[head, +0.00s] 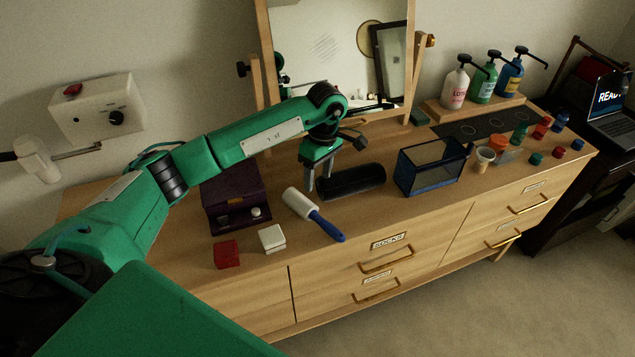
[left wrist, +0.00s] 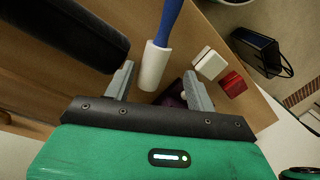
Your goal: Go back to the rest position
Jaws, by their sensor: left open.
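My left arm, green, reaches in from the left over the dresser top in the head view. My left gripper (head: 318,180) points down above the dresser, between the lint roller and a black case. It is open, and the left wrist view shows its two grey fingers (left wrist: 160,88) apart. The lint roller (head: 301,203), white with a blue handle, lies on the dresser in front of the gripper. In the left wrist view its white roll (left wrist: 154,66) appears between the fingers; I cannot tell the height gap. Nothing is held. My right gripper is not in view.
The black case (head: 352,181) lies right of the gripper, and a glass box (head: 430,170) stands further right. A dark purple box (head: 233,203), a red block (head: 227,254) and a white block (head: 272,239) are left. A mirror (head: 340,50) and pump bottles (head: 484,82) stand behind.

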